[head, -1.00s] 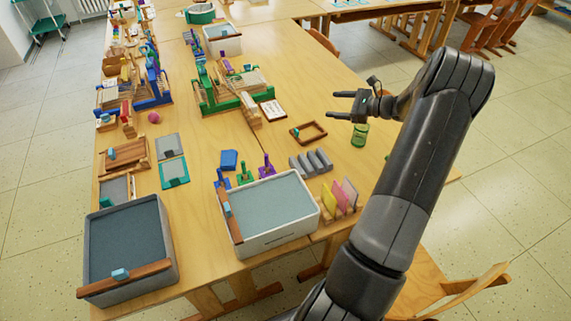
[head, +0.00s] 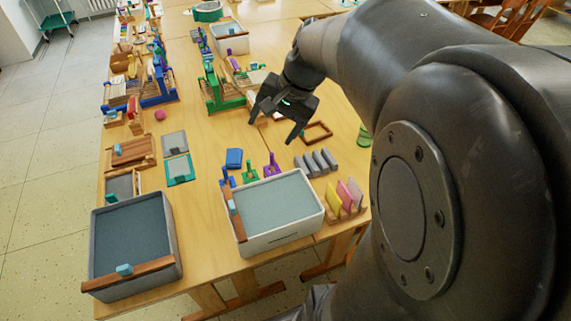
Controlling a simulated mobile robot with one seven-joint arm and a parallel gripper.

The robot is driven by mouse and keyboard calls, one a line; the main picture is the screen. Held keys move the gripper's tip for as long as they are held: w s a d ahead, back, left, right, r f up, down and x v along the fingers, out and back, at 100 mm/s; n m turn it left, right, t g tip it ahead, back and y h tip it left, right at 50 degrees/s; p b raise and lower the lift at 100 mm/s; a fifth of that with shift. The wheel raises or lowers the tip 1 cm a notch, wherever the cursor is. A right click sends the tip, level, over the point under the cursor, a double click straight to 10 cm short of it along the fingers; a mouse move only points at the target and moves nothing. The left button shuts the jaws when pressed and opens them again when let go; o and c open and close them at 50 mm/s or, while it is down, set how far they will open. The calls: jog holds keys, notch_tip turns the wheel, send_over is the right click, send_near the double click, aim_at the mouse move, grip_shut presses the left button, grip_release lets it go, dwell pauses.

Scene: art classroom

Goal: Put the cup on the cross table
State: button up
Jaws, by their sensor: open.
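A green cup (head: 364,137) stands on the wooden table (head: 215,140) near its right edge, partly hidden behind my arm. My gripper (head: 272,127) is open, fingers pointing down and apart, with nothing seen between them. It hangs above the middle of the table, left of the cup and clear of it. Which table is the cross table, I cannot tell for certain; another tabletop shows at the top of the picture.
Near the gripper are a brown wooden frame (head: 317,132) and a green loom (head: 225,88). A white-rimmed tray (head: 285,240), a grey tray (head: 172,235) and a grey ridged block (head: 316,162) stand nearer. Bare tabletop lies left of the gripper.

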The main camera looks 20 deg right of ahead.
jog(key=s+a+r+n+t+h, duration=0.1)
jog(key=s+n, duration=0.2)
jog(key=s, duration=0.3)
jog(key=s+a+n+t+h, duration=0.1)
jog(key=s+n+h, duration=0.1)
jog(key=s+n, duration=0.2)
jog(key=s, duration=0.3)
jog(key=shift+a+r+h, duration=0.3)
jog(key=shift+a+r, duration=0.05)
jog(key=shift+r, duration=0.05)
jog(key=shift+o, duration=0.6)
jog(key=shift+s+n+t, duration=0.3)
jog(key=shift+s+n, duration=0.15)
jog(key=shift+n, duration=0.05)
